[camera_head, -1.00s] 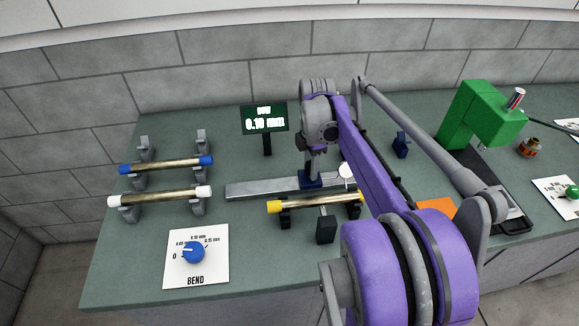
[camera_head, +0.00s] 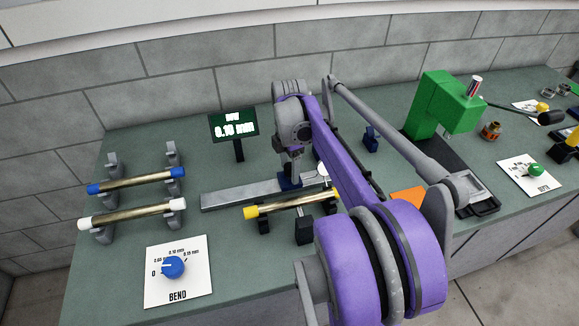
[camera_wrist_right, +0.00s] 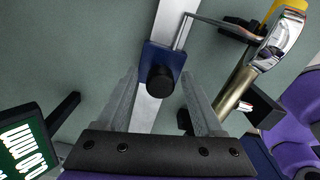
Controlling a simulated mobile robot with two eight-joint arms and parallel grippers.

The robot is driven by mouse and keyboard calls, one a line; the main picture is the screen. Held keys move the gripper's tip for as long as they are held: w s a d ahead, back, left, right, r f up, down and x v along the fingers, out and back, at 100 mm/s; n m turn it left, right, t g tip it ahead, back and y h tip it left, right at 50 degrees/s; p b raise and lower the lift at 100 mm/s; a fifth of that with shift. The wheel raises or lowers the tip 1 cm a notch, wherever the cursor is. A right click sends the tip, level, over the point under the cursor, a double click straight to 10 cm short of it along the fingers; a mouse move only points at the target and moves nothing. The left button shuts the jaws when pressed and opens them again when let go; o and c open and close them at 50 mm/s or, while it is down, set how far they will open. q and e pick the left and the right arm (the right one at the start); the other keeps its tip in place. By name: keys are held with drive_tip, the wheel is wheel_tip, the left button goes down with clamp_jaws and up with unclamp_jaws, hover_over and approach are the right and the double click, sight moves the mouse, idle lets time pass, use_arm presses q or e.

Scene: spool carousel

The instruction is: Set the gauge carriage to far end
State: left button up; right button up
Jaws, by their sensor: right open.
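The gauge carriage (camera_head: 289,184) is a small dark blue block on a long grey rail (camera_head: 238,196), and much of the rail's bare length lies to its left. In the right wrist view the carriage (camera_wrist_right: 153,56) has a round black knob (camera_wrist_right: 160,78) and a thin rod reaching to a shiny round dial (camera_wrist_right: 281,36). My right gripper (camera_wrist_right: 159,76) is open, with one finger on each side of the knob; I see a gap on both sides. In the head view my right gripper (camera_head: 292,170) is over the carriage, and my arm hides the rail's right part. My left gripper is not in view.
A yellow-ended rod (camera_head: 272,206) lies on black supports in front of the rail. A display (camera_head: 235,124) stands behind it. Blue- and white-ended rods rest on a rack to the left. The BEND dial card (camera_head: 178,271) is in front. A green press (camera_head: 438,100) stands at right.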

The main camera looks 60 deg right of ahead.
sight(290, 166)
wheel_tip(290, 166, up, 11)
drive_tip(key=shift+p, duration=0.45)
drive_tip(key=shift+f, duration=0.2)
idle(0.4)
